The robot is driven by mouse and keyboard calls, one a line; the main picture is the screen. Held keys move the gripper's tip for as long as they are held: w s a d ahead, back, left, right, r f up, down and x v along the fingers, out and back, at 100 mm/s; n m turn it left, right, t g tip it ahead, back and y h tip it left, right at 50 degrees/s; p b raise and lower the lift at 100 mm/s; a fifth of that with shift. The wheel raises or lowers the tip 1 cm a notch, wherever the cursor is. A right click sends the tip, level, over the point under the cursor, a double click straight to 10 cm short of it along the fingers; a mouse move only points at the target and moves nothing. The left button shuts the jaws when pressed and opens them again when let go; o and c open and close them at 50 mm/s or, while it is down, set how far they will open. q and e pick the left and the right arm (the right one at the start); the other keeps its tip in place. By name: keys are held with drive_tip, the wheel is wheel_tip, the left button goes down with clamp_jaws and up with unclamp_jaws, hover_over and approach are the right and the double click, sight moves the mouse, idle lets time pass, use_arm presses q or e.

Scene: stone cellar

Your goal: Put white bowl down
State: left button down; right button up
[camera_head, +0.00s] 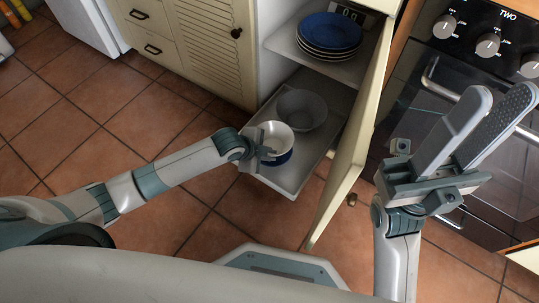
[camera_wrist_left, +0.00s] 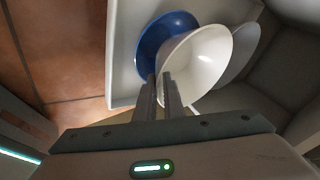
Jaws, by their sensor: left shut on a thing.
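The white bowl (camera_head: 272,134) is at the front of the pulled-out drawer (camera_head: 287,186). My left gripper (camera_head: 266,152) is shut on its rim; in the left wrist view the fingers (camera_wrist_left: 160,92) pinch the rim of the white bowl (camera_wrist_left: 200,58). A blue bowl (camera_head: 283,158) shows partly under the white bowl, and in the left wrist view the blue bowl (camera_wrist_left: 150,45) sticks out on its left. I cannot tell whether the two bowls touch. My right gripper (camera_head: 500,95) is open and empty in front of the oven.
A grey bowl (camera_head: 302,108) stands in the drawer behind the white bowl. A stack of blue plates (camera_head: 330,33) is on the shelf above. The open cabinet door (camera_head: 350,150) stands right of the drawer, between my arms. The oven (camera_head: 440,85) is at the right.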

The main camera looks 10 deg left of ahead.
use_arm(q)
drive_tip(key=shift+r, duration=0.1)
drive_tip(key=shift+f, duration=0.6)
drive_tip(key=c, duration=1.9)
unclamp_jaws()
drive_tip(key=shift+o, duration=0.2)
drive_tip(key=shift+r, duration=0.1)
